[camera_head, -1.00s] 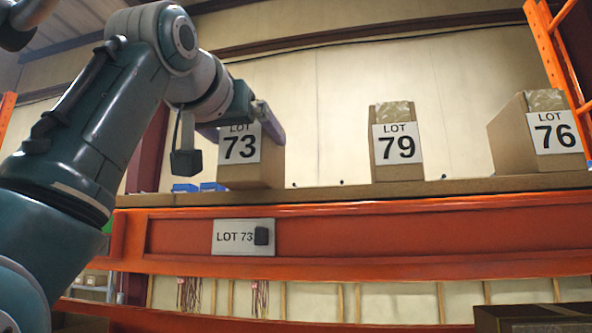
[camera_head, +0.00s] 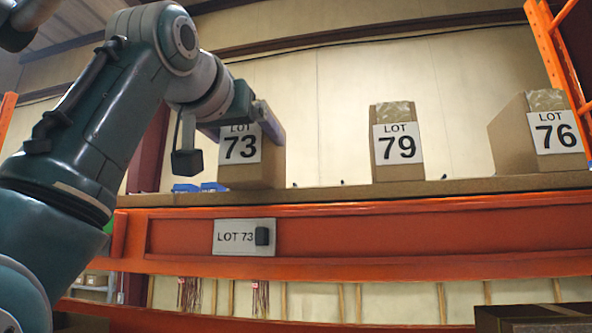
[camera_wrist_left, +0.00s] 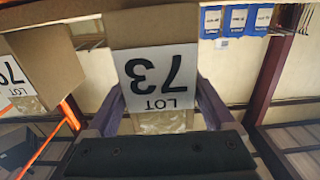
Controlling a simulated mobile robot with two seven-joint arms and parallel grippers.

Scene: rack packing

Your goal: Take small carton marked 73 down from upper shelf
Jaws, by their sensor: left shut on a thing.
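The small carton marked 73 (camera_head: 252,174) is brown with a white LOT 73 label and stands upright at the left of the upper shelf (camera_head: 400,189). My left gripper (camera_head: 240,122) is shut on the upper part of this carton. In the left wrist view the carton (camera_wrist_left: 150,30) appears upside down, with one finger of my left gripper (camera_wrist_left: 160,108) along each side. The carton's base appears at shelf level; I cannot tell whether it touches. My right gripper is not in view.
A carton marked 79 (camera_head: 398,170) and a carton marked 76 (camera_head: 512,150) stand to the right on the same shelf. Blue bins (camera_head: 186,187) sit left of carton 73. An orange beam (camera_head: 380,236) with a LOT 73 plate (camera_head: 231,238) runs below.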

